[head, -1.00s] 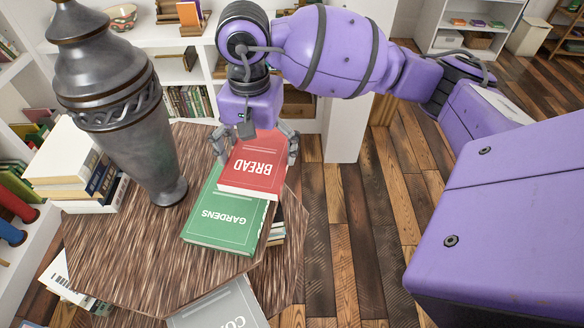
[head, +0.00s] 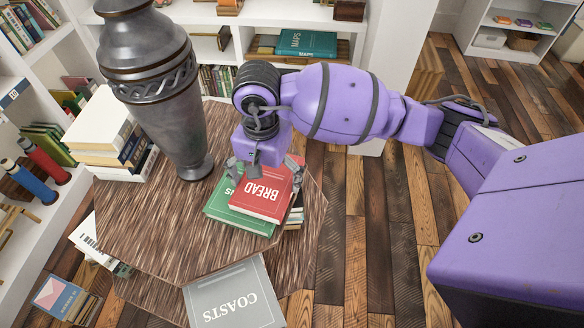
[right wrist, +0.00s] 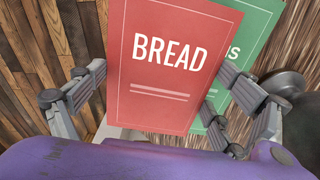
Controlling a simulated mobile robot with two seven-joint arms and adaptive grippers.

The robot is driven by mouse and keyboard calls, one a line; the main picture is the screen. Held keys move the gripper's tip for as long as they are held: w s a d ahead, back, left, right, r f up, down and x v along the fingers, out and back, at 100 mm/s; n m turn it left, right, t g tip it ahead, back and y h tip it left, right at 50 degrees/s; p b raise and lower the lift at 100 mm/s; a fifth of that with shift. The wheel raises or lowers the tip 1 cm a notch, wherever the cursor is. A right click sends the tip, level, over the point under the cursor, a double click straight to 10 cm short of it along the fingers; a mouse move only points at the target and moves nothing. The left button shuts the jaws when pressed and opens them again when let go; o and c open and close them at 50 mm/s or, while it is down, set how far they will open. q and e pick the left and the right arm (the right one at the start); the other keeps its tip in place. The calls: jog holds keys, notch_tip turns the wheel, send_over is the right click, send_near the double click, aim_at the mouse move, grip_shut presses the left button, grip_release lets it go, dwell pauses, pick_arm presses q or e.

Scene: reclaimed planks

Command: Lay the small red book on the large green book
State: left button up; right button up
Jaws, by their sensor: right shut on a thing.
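The small red book marked BREAD (head: 267,196) lies flat, cover up, over the large green book marked GARDENS (head: 238,219). It covers most of the green cover; strips show at the left and front. I cannot tell whether the two touch. My right gripper (head: 266,172) is shut on the red book, fingers on its two sides. In the right wrist view the red book (right wrist: 168,85) sits between the gripper's fingers (right wrist: 160,90), with the green book (right wrist: 255,28) beyond its right edge. My left gripper is in neither view.
A tall grey metal vase (head: 165,105) stands left of the books on the wooden table (head: 165,222). A book stack (head: 108,135) is behind it at left. A grey COASTS book (head: 235,295) lies below the table's front edge. Shelves line the back and left.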

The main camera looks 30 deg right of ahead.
aim_at(268, 181)
jog(key=shift+w, duration=0.1)
jog(key=o, duration=0.9)
jog(key=shift+f, duration=0.15)
jog(key=shift+o, duration=1)
jog(key=shift+r, duration=0.35)
notch_tip(268, 181, up, 12)
jog(key=shift+f, duration=0.2)
